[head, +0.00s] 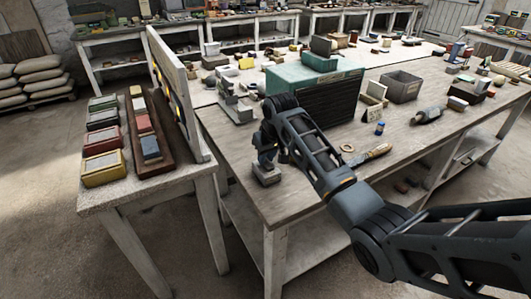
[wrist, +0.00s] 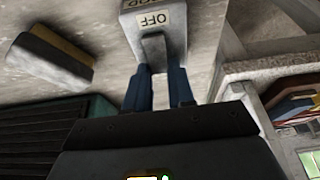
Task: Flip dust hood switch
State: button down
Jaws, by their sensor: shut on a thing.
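The switch is a small grey box (head: 267,176) near the front left corner of the wooden workbench. In the wrist view the switch box (wrist: 187,22) shows a label reading OFF and a grey lever (wrist: 153,46). My gripper (wrist: 160,76) has its two dark blue fingers on either side of the lever, shut on it. In the head view my gripper (head: 265,160) points down onto the box and hides its lever. The dust hood (head: 310,75), a teal cabinet with a dark slatted front, stands behind my arm on the same bench.
A side table (head: 115,205) at left holds several coloured boxes and an upright board (head: 178,90). A grey stand (head: 236,108) is behind the switch. A grey block (wrist: 50,57) lies near the switch.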

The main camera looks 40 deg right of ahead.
aim_at(271, 168)
jog(key=shift+s+t, duration=0.1)
jog(key=shift+t, duration=0.3)
jog(key=c, duration=1)
grip_release()
jog(key=shift+o, duration=0.2)
jog(key=shift+r, duration=0.1)
jog(key=b+v, duration=0.1)
jog(key=v, duration=0.6)
jog(key=shift+s+a+r, duration=0.15)
jog(key=shift+a+r, duration=0.05)
jog(key=shift+r, duration=0.05)
jog(key=shift+s, duration=0.1)
